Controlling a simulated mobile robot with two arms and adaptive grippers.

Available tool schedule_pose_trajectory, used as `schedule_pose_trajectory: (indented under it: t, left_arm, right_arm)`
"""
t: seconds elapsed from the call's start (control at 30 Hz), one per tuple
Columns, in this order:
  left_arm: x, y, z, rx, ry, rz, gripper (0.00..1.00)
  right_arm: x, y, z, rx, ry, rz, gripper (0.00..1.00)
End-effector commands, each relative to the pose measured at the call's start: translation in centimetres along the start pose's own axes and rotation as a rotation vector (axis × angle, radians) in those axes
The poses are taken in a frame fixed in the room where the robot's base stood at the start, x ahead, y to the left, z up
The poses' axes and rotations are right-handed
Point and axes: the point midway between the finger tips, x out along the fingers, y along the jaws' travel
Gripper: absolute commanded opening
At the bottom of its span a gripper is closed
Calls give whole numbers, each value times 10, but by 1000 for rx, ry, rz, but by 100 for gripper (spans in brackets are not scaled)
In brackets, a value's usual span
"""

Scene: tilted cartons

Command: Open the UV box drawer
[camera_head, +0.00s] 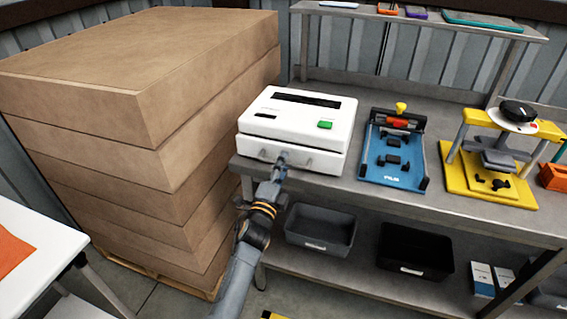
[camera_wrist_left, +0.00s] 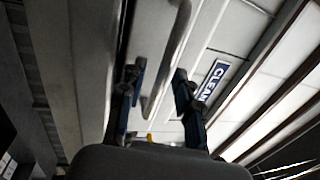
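The UV box (camera_head: 297,112) is a white case with a dark slot and a green button on top, standing at the left end of the grey workbench. Its drawer front (camera_head: 322,161) faces me low on the box and looks shut. My left gripper (camera_head: 283,160) is at the drawer front, near its left-middle part. In the left wrist view the two fingers (camera_wrist_left: 159,74) are apart, with a grey handle bar (camera_wrist_left: 168,55) running between them. I cannot tell whether either finger touches the bar. My right gripper is not in view.
Stacked brown cartons (camera_head: 150,130) rise close to the left of the bench. A blue fixture (camera_head: 393,155) and a yellow press (camera_head: 490,185) stand to the right of the box. Grey (camera_head: 320,229) and black (camera_head: 415,251) bins sit on the lower shelf.

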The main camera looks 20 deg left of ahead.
Motion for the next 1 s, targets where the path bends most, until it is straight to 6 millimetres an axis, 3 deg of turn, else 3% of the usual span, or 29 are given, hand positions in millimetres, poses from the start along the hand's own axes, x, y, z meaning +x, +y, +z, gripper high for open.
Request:
schedule_pose_trajectory:
  t: [0.37,0.53,0.57,0.87,1.0]
  left_arm:
    - [7,0,0,0,0,0,33]
    - [7,0,0,0,0,0,2]
    - [7,0,0,0,0,0,0]
    - [6,0,0,0,0,1,0]
    - [0,-2,11,3,0,2,0]
  right_arm:
    - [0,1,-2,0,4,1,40]
    - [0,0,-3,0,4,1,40]
    - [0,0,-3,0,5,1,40]
    - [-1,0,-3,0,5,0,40]
    - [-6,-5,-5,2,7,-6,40]
